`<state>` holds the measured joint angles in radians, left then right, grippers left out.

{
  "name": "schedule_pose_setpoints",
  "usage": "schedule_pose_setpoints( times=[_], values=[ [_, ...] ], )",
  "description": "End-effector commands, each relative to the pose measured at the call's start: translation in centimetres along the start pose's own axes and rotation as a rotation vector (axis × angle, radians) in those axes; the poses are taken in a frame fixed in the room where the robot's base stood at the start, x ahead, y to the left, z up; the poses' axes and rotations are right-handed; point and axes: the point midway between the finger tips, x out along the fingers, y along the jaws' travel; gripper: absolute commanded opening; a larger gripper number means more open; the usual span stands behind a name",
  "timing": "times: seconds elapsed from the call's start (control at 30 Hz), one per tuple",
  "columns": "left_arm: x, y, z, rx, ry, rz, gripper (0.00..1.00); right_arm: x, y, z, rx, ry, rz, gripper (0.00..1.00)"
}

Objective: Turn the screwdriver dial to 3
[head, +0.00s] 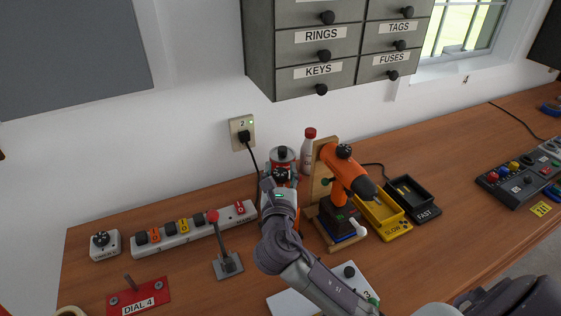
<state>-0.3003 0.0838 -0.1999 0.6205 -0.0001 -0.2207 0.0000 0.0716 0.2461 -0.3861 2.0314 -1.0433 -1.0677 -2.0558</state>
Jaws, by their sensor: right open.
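An orange screwdriver (347,172) with a dark nose sits tilted in a wooden stand at the middle of the bench. A black round knob (344,151) shows on its upper end; I cannot read a setting on it. My right gripper (279,184) is left of the screwdriver and apart from it, its fingers pointing away from me toward the wall. It is open, in front of a grey-topped, red-orange device (283,160) that it partly hides; I cannot tell whether they touch. My left gripper is not in view.
A white bottle (308,152) with a red cap stands behind the stand. Yellow SLOW (392,230) and black FAST (427,213) trays lie to the right. A red-knobbed lever (225,250) and power strip (190,231) are left. A white panel (292,302) lies under my right arm. Drawers hang above.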

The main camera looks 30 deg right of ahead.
Motion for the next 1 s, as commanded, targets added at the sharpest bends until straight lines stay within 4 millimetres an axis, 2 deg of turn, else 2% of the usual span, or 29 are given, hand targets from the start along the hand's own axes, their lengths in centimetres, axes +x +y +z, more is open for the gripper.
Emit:
schedule_pose_setpoints(
  times=[0.2, 0.5, 0.57, 0.8, 1.0],
  values=[
    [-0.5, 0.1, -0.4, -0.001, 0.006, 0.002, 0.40, 1.9, 0.0, 0.0, 0.001, 0.000, 0.000, 0.47],
    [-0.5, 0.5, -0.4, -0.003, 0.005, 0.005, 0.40, 2.1, 0.0, -0.1, 0.001, 0.001, 0.001, 0.47],
    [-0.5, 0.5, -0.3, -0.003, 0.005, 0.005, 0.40, 2.1, 0.0, -0.1, 0.001, 0.001, 0.001, 0.39],
    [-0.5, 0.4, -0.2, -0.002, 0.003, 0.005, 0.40, 2.1, 0.0, -0.1, 0.001, 0.001, 0.001, 0.00],
    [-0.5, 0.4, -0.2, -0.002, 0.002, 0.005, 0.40, 2.0, 0.0, -0.1, 0.001, 0.002, 0.001, 0.00]
  ],
)
